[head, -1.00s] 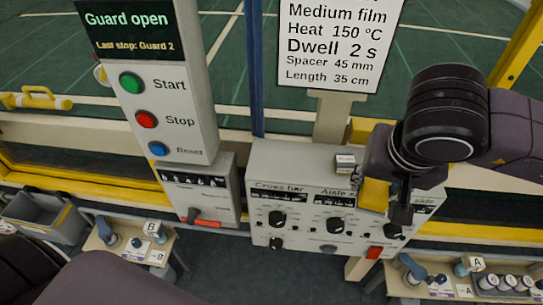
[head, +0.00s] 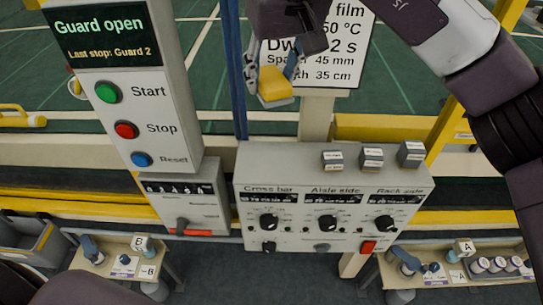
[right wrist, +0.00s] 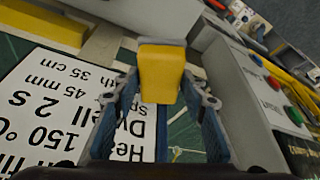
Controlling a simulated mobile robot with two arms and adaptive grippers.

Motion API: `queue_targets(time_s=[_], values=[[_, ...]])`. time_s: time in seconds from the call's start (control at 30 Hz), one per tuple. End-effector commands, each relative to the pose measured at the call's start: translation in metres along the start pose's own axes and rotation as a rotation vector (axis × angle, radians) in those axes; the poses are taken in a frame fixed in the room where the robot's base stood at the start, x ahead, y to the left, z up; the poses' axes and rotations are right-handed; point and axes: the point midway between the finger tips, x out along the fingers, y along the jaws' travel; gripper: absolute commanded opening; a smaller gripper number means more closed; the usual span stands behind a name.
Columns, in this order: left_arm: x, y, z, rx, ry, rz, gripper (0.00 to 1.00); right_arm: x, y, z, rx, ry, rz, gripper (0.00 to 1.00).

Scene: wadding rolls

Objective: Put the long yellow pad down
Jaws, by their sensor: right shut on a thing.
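The yellow pad (head: 276,101) is held by my right gripper (head: 272,80) in the head view, in front of the lower part of the white settings sign (head: 345,62). It hangs in the air above and behind the grey control box (head: 290,165). In the right wrist view the pad (right wrist: 160,72) sits between the two blue fingers of the gripper (right wrist: 162,98), its pale end face towards the top. Its full length cannot be judged from these angles. My left gripper is not in view.
Three small labelled blocks (head: 372,157) stand on the control box's top. A Start/Stop panel (head: 130,110) rises at the left, beside a blue post (head: 233,70). Small tables marked B (head: 115,262) and A (head: 440,278) carry items below.

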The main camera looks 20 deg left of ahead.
Motion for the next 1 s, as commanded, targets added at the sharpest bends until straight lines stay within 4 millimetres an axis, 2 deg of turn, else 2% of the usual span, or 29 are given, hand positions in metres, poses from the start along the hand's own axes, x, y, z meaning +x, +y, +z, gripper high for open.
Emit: queue_targets(time_s=[0.5,0.63,0.87,1.0], values=[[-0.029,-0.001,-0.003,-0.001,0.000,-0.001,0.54,0.108,0.000,0.046,0.004,-0.004,-0.003,0.11],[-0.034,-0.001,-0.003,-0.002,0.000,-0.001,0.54,0.127,0.000,0.054,0.005,-0.002,-0.003,0.11],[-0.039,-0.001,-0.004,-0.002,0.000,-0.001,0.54,0.143,0.000,0.061,0.003,-0.001,0.000,0.11],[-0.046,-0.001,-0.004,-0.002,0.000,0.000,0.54,0.160,0.000,0.068,0.005,-0.002,-0.001,0.11]])
